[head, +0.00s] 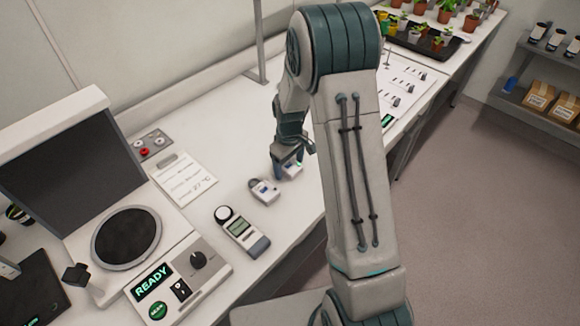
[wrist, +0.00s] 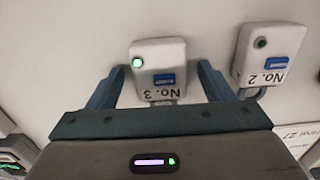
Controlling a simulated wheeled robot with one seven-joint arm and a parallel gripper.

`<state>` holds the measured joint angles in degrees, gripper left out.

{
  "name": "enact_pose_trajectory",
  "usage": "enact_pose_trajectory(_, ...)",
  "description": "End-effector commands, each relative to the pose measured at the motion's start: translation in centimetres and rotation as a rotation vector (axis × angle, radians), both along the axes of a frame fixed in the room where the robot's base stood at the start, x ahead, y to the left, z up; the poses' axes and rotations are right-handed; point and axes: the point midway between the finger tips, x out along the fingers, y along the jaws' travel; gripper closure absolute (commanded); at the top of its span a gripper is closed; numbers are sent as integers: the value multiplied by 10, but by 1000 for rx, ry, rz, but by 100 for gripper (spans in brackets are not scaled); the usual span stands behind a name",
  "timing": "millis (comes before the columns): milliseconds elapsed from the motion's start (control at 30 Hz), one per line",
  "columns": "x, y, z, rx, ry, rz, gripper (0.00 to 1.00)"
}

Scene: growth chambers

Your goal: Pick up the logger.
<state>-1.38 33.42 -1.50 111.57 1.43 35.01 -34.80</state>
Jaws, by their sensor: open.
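A small white logger marked "No. 3" (wrist: 158,56), with a blue label and a bright green light, lies on the white bench. It shows partly under my gripper in the head view (head: 291,171). My gripper (wrist: 158,72) is open, with one finger on each side of the No. 3 logger and gaps visible between. It is low over the bench in the head view (head: 293,160). A second white logger marked "No. 2" (wrist: 270,52), with a dim light, lies beside it; it also shows in the head view (head: 264,191).
A handheld meter (head: 241,231) and a paper sheet (head: 187,178) lie nearby on the bench (head: 225,135). A device with a round plate and a READY display (head: 152,281) stands at left. A metal post (head: 259,45) rises behind. Potted plants (head: 432,32) stand farther back.

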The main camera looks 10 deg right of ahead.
Motion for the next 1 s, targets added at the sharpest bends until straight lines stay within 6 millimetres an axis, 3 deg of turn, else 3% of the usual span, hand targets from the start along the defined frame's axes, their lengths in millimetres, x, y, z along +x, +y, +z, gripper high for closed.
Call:
enact_pose_trajectory(67,0,0,0,0,0,0,31)
enact_pose_trajectory(200,0,0,0,0,0,0,70)
enact_pose_trajectory(233,0,0,0,0,0,0,75)
enact_pose_trajectory(667,1,0,5,0,-2,0,75)
enact_pose_trajectory(833,1,0,20,1,-4,-1,75)
enact_pose_trajectory(967,1,0,44,0,-7,-1,75)
enact_pose_trajectory(1000,-8,-5,46,0,-2,-3,75)
